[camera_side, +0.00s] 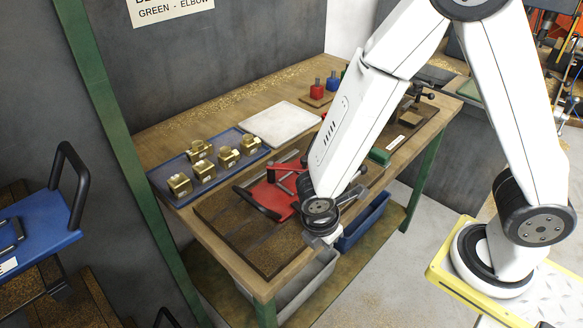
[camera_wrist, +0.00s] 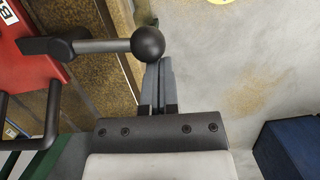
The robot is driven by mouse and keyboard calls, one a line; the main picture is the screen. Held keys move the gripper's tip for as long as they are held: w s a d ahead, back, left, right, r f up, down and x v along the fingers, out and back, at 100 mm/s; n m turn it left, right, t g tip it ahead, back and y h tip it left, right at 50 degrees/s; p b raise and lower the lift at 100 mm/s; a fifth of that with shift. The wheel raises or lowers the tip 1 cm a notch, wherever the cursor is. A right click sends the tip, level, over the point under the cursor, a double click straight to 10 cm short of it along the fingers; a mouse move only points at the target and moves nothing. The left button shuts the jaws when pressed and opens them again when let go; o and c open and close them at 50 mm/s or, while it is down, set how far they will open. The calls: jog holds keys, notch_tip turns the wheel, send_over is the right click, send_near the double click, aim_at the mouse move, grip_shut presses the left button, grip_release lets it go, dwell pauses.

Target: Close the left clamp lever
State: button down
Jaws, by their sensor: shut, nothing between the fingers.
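A clamp lever in the wrist view has a grey rod (camera_wrist: 98,46) ending in a round black knob (camera_wrist: 148,44). The rod runs right from a dark pivot on the red fixture (camera_wrist: 30,65). My gripper (camera_wrist: 159,66) is shut and empty. Its fingertips are just below and slightly right of the knob; I cannot tell if they touch it. In the side view, the red fixture (camera_side: 262,193) sits on the bench with a black handle on its near side.
A blue tray (camera_side: 213,177) with several brass fittings (camera_side: 203,170) lies left of the fixture. A white tray (camera_side: 280,125) is behind it. A grey bin (camera_side: 305,285) and a blue bin (camera_side: 365,220) are below the bench edge.

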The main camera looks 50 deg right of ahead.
jog(key=shift+s+d, duration=0.2)
jog(key=shift+d, duration=0.3)
jog(key=shift+a, duration=0.1)
dwell(0.3)
jog(key=s+a+r, duration=0.1)
jog(key=a+r, duration=0.5)
jog(key=r, duration=0.3)
dwell(0.8)
